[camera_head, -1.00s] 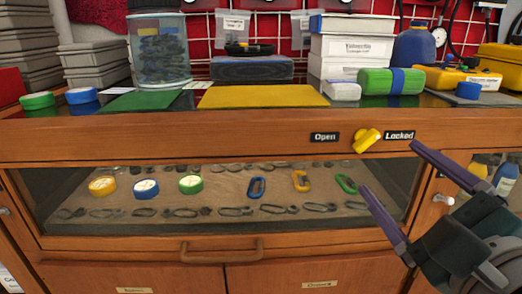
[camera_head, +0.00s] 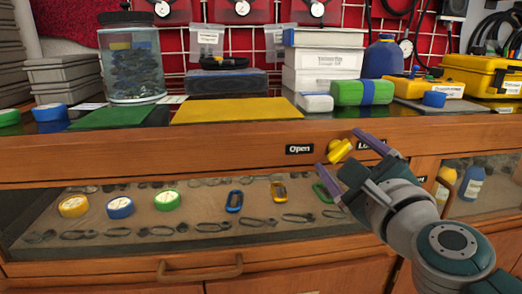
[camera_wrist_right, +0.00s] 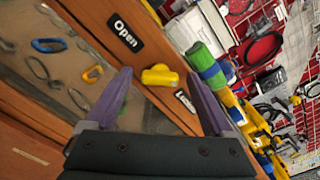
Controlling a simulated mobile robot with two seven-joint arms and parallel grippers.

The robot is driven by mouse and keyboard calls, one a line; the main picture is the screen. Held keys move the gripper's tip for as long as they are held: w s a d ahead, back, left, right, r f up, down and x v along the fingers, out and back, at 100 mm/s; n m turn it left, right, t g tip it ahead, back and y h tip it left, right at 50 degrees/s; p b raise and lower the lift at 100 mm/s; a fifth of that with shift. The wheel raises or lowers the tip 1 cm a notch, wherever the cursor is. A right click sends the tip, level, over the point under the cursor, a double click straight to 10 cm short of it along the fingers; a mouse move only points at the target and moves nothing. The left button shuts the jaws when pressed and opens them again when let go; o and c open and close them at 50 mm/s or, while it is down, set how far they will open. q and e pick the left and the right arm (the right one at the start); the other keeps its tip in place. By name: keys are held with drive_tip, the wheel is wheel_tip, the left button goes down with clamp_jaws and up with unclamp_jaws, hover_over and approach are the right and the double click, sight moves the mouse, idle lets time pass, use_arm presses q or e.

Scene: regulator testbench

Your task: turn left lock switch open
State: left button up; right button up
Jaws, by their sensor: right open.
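The yellow lock switch (camera_head: 340,150) sits on the wooden front rail between the black "Open" label (camera_head: 300,149) and the "Locked" label (camera_head: 371,146), which my gripper partly covers. My right gripper (camera_head: 338,150) is open with its purple fingers on either side of the switch in the head view. In the right wrist view the switch (camera_wrist_right: 160,76) shows between and ahead of the spread fingers (camera_wrist_right: 158,98). I cannot tell whether either finger touches it. My left gripper is not in view.
A drawer handle (camera_head: 200,268) is at the bottom.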

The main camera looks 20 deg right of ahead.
drive_tip(key=shift+c, duration=0.2)
drive_tip(key=c, duration=1.3)
